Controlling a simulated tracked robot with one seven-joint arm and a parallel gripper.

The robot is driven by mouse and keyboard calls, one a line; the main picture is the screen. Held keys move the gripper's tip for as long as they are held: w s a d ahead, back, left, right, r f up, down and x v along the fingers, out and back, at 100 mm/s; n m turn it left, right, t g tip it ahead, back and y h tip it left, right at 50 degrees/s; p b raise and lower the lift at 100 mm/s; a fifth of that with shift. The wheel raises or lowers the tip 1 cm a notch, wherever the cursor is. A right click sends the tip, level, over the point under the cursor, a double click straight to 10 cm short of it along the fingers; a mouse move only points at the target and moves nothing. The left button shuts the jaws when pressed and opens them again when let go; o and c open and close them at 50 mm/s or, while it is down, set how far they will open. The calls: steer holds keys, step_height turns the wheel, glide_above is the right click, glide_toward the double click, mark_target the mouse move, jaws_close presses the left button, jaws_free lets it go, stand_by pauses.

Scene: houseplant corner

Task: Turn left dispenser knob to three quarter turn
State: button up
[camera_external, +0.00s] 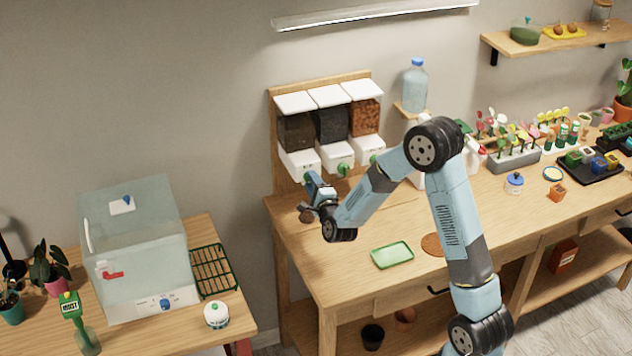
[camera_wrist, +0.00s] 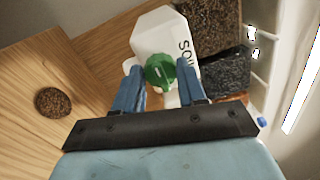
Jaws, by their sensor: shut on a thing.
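The dispenser (camera_external: 328,96) hangs on a wooden back board, with three clear bins under white lids and a white spout below each. The left dispenser knob (camera_wrist: 161,71) is green and round, on the front of the white left spout (camera_wrist: 158,38). A pale mark shows on the knob's face. My gripper (camera_wrist: 163,84) has its two blue fingers on either side of this knob, shut on it. In the external view my gripper (camera_external: 314,186) is at the left spout and mostly covers the knob. The middle knob (camera_external: 343,169) is also green and stands clear of my gripper.
A dark round patch of soil (camera_wrist: 53,102) lies on the wooden bench near the left spout. A green tray (camera_external: 392,255) lies on the bench front. A water bottle (camera_external: 414,85) stands right of the dispenser. A clear-walled cabinet (camera_external: 135,245) stands on the left table.

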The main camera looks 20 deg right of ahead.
steer(key=shift+d+f, duration=0.2)
steer(key=shift+f, duration=0.05)
steer(key=o, duration=0.9)
steer(key=shift+c, duration=0.2)
steer(key=shift+o, duration=1)
steer(key=shift+a+r, duration=0.1)
steer(key=s+f, duration=0.1)
steer(key=s, duration=1.2)
steer(key=shift+s, duration=0.35)
